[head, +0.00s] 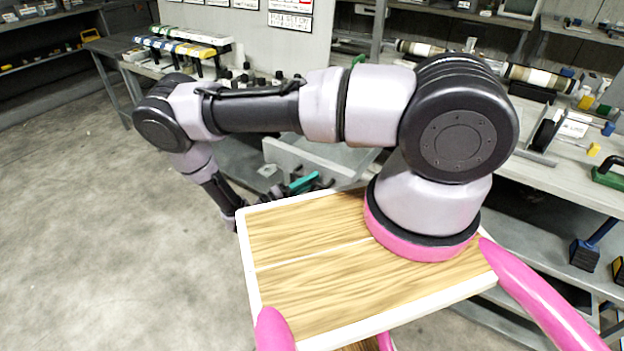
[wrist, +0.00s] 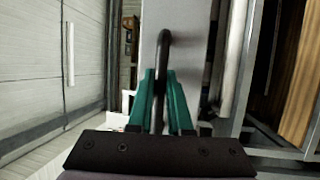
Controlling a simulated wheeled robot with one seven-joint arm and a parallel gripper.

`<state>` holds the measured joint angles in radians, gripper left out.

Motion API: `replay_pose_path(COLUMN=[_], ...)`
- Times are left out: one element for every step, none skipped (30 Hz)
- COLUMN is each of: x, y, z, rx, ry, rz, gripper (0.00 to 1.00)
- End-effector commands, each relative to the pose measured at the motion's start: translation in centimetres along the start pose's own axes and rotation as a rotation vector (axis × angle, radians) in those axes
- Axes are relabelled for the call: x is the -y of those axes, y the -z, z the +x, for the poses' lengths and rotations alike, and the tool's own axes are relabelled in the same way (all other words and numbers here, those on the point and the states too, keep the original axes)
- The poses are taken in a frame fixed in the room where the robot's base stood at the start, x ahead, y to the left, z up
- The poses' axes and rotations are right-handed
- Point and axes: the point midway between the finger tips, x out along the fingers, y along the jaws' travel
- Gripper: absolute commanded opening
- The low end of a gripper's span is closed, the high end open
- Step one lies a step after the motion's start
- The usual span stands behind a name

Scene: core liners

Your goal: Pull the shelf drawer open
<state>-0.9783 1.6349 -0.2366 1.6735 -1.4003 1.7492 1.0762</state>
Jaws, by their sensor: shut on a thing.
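The drawer is a light grey box below the bench in the head view, with a pale grey panel (head: 292,157) showing behind my arm. It stands out from the shelf, but how far is hard to tell. In the wrist view its grey face (wrist: 195,45) carries a dark bar handle (wrist: 164,48). My gripper (wrist: 161,90) has teal fingers, one on each side of the handle, and is shut on it. In the head view my gripper (head: 304,183) is partly hidden by my wooden-topped base, and the handle cannot be made out clearly.
A workbench (head: 540,170) with tools and core samples runs along the right, above lower shelves. Another bench (head: 115,48) with coloured trays stands at the back left. The concrete floor (head: 90,230) at left is clear. A wooden board (wrist: 300,80) shows at right in the wrist view.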

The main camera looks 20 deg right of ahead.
Motion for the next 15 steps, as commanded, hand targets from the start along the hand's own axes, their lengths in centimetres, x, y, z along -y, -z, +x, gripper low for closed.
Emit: replay_pose_path(x=[0.1, 0.1, 0.1, 0.1, 0.09, 0.09, 0.08, 0.07, 0.07, 0.06, 0.05, 0.05, 0.04, 0.04, 0.04], y=[-0.01, 0.0, 0.0, 0.0, 0.01, 0.01, 0.01, 0.02, 0.02, 0.02, 0.03, 0.03, 0.03, 0.03, 0.04], z=[-0.06, -0.06, -0.05, -0.05, -0.05, -0.04, -0.03, -0.02, -0.02, -0.01, -0.01, 0.0, 0.0, 0.0, -0.08], rx=[0.0, 0.0, 0.0, 0.0, 0.0, 0.0, 0.0, 0.0, 0.0, 0.0, 0.0, 0.0, 0.0, 0.0, -0.001], ry=[0.003, 0.003, 0.003, 0.003, 0.003, 0.003, 0.002, 0.002, 0.002, 0.002, 0.002, 0.001, 0.001, 0.001, 0.001], rz=[-0.001, -0.001, -0.001, -0.001, -0.001, -0.001, -0.001, -0.001, -0.001, -0.001, -0.001, 0.0, 0.0, 0.0, 0.0], gripper=[0.0, 0.0, 0.0, 0.29, 0.4, 0.47, 0.47, 0.47, 0.47, 0.47, 0.47, 0.47, 0.47, 0.47, 0.47])
